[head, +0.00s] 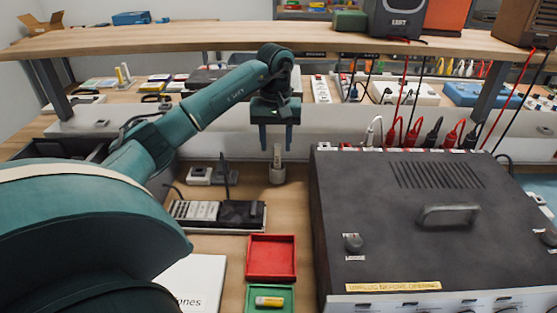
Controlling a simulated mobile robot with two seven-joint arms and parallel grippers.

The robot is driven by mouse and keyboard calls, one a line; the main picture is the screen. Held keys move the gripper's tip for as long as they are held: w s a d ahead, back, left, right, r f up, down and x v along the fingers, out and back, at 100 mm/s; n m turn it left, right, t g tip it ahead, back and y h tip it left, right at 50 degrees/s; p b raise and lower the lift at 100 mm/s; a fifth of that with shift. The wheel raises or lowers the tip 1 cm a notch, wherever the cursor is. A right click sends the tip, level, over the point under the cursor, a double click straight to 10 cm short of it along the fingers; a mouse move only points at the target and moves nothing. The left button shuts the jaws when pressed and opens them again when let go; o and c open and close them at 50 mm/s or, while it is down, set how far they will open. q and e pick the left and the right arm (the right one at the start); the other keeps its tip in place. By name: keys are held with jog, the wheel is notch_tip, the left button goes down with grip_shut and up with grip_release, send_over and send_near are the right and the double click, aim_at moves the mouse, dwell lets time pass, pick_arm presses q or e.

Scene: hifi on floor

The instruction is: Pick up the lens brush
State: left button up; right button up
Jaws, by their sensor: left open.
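My left gripper (276,136) points down over the workbench, with its two fingers spread apart. A small upright grey-beige object (277,172), wide at the base with a narrower top, stands on the bench just below and behind the fingertips. It looks like the lens brush, but it is too small to be sure. Its top is close to the gap between the fingers; I cannot tell whether it is between them. My right gripper is not in view.
A large dark hi-fi unit (400,222) with a top handle fills the right side. A red tray (271,258) and a green tray (254,299) holding a yellow cylinder (270,301) lie nearer. A black-and-white device (217,214) is at left. A wooden shelf (200,36) spans above.

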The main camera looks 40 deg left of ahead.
aim_at(277, 162)
pick_arm(q)
jog(key=shift+d+f, duration=0.15)
jog(key=shift+f, duration=1.8)
jog(key=shift+c, duration=0.5)
grip_shut()
jog(key=shift+r, duration=0.1)
